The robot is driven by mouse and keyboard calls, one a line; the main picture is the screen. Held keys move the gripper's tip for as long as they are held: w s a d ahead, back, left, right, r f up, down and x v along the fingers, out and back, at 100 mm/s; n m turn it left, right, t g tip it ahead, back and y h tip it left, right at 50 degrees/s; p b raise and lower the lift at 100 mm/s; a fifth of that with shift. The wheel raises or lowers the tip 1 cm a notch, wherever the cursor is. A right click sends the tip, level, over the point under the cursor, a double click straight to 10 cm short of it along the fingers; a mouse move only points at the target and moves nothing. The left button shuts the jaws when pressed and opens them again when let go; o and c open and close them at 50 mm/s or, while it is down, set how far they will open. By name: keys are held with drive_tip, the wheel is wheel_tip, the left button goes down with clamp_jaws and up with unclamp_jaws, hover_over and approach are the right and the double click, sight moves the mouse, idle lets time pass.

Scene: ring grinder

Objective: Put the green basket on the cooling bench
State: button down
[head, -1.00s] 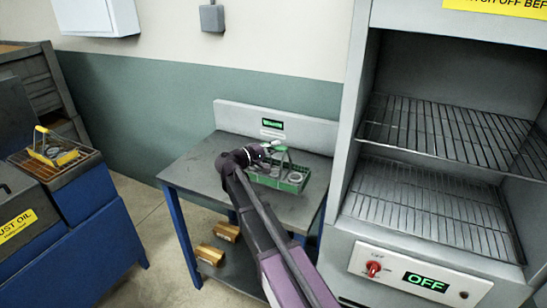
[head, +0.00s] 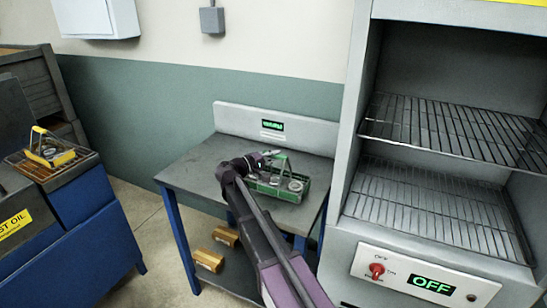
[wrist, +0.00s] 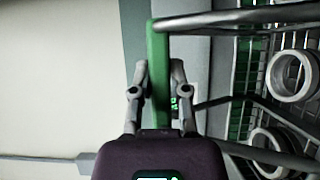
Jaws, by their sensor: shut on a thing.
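In the wrist view my gripper (wrist: 158,75) is shut on the green grip bar of the basket (wrist: 158,50). Rings in the wire body show at the right of that view.
The oven (head: 345,190) with wire shelves stands close at the bench's right; its display reads OFF. A yellow-handled basket (head: 52,155) sits on a rack at left. Two wooden blocks (head: 208,260) lie on the bench's lower shelf. The left of the bench top is clear.

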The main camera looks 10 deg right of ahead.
drive_tip(key=shift+f, duration=0.1)
drive_tip(key=c, duration=0.6)
unclamp_jaws()
drive_tip(key=v, duration=1.2)
drive_tip(key=shift+r, duration=0.2)
